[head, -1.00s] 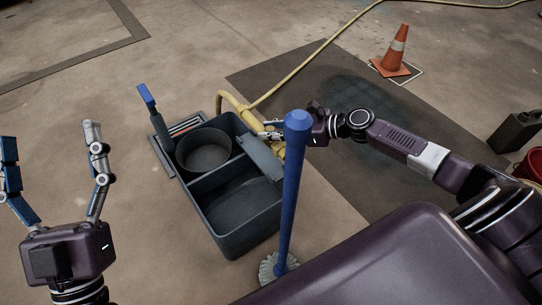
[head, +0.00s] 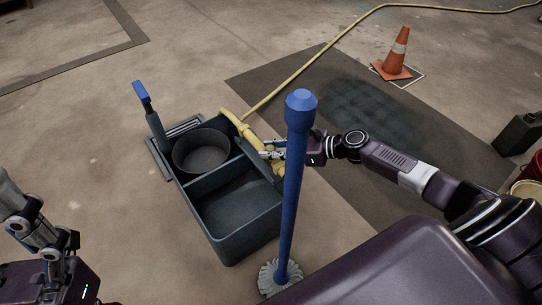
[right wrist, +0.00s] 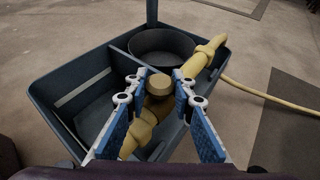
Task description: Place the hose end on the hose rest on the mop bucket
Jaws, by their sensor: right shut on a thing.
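The dark grey mop bucket (head: 232,243) stands on the floor at centre, with an open compartment and a round pot in it. The yellow hose end (head: 239,128) lies along or just above the bucket's right rim. My right gripper (head: 268,149) is shut on it; in the right wrist view the fingers (right wrist: 160,95) stand either side of the hose end (right wrist: 205,52), with the bucket (right wrist: 70,93) beneath. I cannot make out the hose rest; the hose end and gripper cover that rim. My left gripper (head: 48,238) is partly cut off at the lower left, away from the bucket.
A blue-handled mop (head: 292,190) stands upright in front of the bucket's right side. The yellow hose (head: 310,62) runs back across the floor. An orange cone (head: 396,58) and a dark can (head: 517,133) stand at right. The floor left of the bucket is clear.

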